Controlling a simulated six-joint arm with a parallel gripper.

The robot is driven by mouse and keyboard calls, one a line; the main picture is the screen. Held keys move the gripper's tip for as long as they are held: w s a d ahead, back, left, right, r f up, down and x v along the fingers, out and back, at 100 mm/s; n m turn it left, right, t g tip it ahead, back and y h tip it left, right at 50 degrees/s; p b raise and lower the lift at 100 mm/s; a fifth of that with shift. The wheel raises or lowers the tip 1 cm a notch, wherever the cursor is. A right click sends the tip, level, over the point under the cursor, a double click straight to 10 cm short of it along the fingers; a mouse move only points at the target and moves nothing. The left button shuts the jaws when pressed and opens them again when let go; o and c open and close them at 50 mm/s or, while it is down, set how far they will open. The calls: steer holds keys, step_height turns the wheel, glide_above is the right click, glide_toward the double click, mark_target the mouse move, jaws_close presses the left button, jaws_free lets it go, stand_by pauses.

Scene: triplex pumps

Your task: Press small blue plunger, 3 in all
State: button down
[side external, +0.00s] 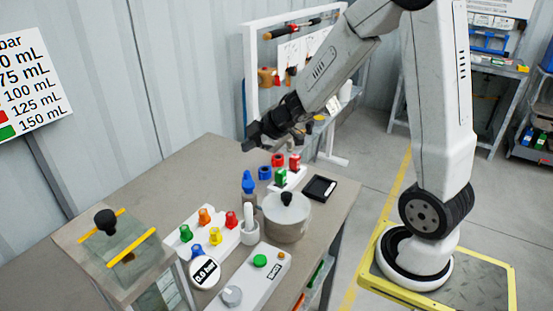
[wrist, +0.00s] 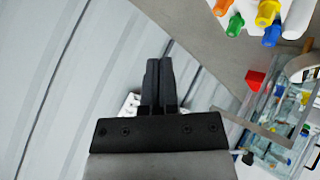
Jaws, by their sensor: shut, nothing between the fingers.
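The small blue plunger (side external: 196,251) stands on a white pump block (side external: 228,240) with green, orange, red and yellow plungers, at the front left of the table. It also shows near the top right of the wrist view (wrist: 272,36), beside the yellow and green ones. My gripper (side external: 249,143) is high above the back of the table, well apart from the plungers. In the wrist view its two dark fingers (wrist: 158,68) are together with nothing between them.
A grey pot (side external: 287,220) with a black knob, a blue-capped bottle (side external: 249,183) and a white 0.0 bar gauge (side external: 205,272) stand near the block. A panel with a green button (side external: 260,260) is in front. A clear box (side external: 115,250) stands left. The table's back left is bare.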

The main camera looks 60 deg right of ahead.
mark_target(247, 183)
steer(key=shift+f, duration=0.2)
steer(key=shift+f, duration=4.15)
steer(key=shift+f, duration=1.45)
stand_by(0.9)
steer(key=shift+r, duration=1.4)
steer(key=shift+r, duration=0.15)
